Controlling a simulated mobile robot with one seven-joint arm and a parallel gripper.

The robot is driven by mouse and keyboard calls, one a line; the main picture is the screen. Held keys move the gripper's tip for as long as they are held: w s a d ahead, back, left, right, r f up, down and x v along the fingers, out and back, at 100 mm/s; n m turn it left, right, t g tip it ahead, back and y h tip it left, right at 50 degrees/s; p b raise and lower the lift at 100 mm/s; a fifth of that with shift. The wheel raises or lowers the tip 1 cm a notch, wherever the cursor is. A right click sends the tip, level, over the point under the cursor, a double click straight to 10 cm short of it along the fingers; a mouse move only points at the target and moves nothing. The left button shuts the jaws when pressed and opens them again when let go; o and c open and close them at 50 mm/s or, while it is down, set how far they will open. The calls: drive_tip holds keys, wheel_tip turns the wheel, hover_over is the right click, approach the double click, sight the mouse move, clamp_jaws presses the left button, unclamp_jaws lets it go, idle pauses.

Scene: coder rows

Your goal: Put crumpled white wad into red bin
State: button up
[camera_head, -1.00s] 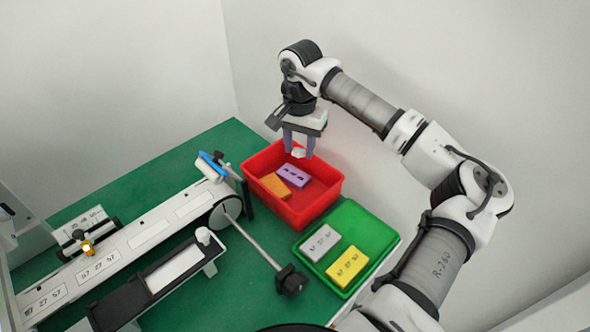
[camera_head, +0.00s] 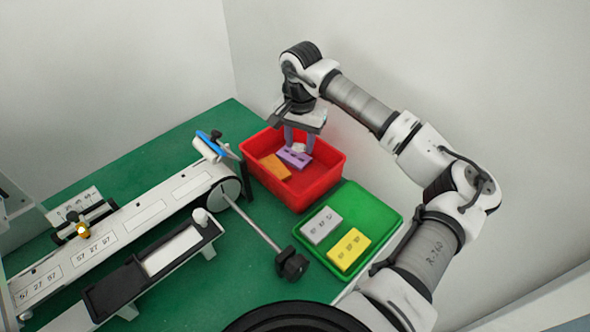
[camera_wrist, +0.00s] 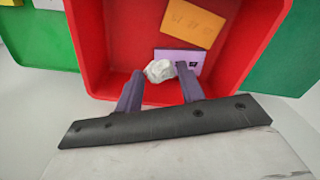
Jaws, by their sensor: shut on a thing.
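The crumpled white wad (camera_wrist: 159,70) is between the fingertips of my gripper (camera_wrist: 160,82) in the wrist view. In the head view the wad (camera_head: 299,148) shows small and pale at the fingertips of my gripper (camera_head: 298,146). My gripper is shut on the wad and points down over the inside of the red bin (camera_head: 325,181). The red bin also shows in the wrist view (camera_wrist: 112,40). Whether the wad touches anything in the bin is hard to tell.
An orange block (camera_head: 275,167) and a purple block (camera_head: 294,157) lie in the red bin. A green tray (camera_head: 375,211) with a grey block (camera_head: 321,225) and a yellow block (camera_head: 349,249) is beside it. A conveyor-like device (camera_head: 130,232) stands at left.

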drive_tip(key=o, duration=1)
wheel_tip(320, 180, up, 14)
drive_tip(key=b, duration=0.2)
drive_tip(key=shift+b, duration=0.35)
drive_tip(key=shift+f, duration=0.1)
